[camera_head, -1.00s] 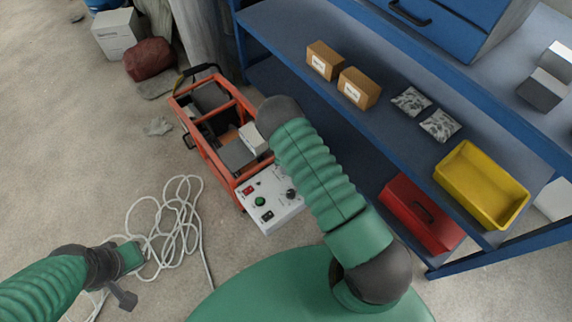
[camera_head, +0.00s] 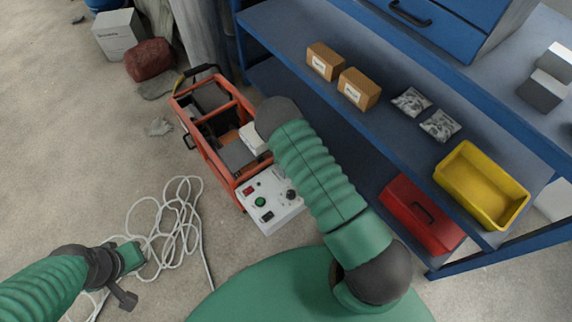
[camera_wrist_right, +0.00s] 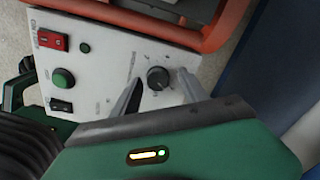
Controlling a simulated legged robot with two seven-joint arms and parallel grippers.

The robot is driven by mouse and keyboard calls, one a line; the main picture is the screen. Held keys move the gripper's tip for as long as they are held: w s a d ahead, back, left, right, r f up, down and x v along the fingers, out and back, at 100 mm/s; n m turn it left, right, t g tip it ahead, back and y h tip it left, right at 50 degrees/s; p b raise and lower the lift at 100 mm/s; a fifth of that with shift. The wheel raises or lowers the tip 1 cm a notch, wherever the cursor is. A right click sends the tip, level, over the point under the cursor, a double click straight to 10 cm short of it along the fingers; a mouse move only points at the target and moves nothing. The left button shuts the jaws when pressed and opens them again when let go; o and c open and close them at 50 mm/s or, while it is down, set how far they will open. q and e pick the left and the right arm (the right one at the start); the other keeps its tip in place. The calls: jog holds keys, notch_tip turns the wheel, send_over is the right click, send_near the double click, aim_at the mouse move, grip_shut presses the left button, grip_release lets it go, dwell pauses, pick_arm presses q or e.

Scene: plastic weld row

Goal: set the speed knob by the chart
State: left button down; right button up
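The speed knob (camera_wrist_right: 157,77) is a round black dial with small markings around it on a white control panel (camera_wrist_right: 112,60). In the right wrist view, the two fingers of my right gripper (camera_wrist_right: 157,92) are apart, one on each side of the knob; I see no clear contact. In the head view the knob (camera_head: 291,194) shows beside my right arm, which hides the right gripper. My left gripper (camera_head: 128,260) is low at the left over the floor, away from the panel; its fingers are unclear. I cannot make out a chart.
The panel also carries a red switch (camera_wrist_right: 53,41), a green button (camera_wrist_right: 63,77) and a black switch (camera_wrist_right: 60,105). The machine's orange frame (camera_head: 205,150) stands beside a blue shelf (camera_head: 330,100). White cable (camera_head: 180,225) lies coiled on the floor. A red toolbox (camera_head: 420,213) is on the lower shelf.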

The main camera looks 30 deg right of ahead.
jog(key=shift+s, duration=0.1)
notch_tip(320, 180, up, 17)
jog(key=p, duration=0.4)
jog(key=shift+f+p, duration=0.2)
jog(key=shift+p, duration=0.2)
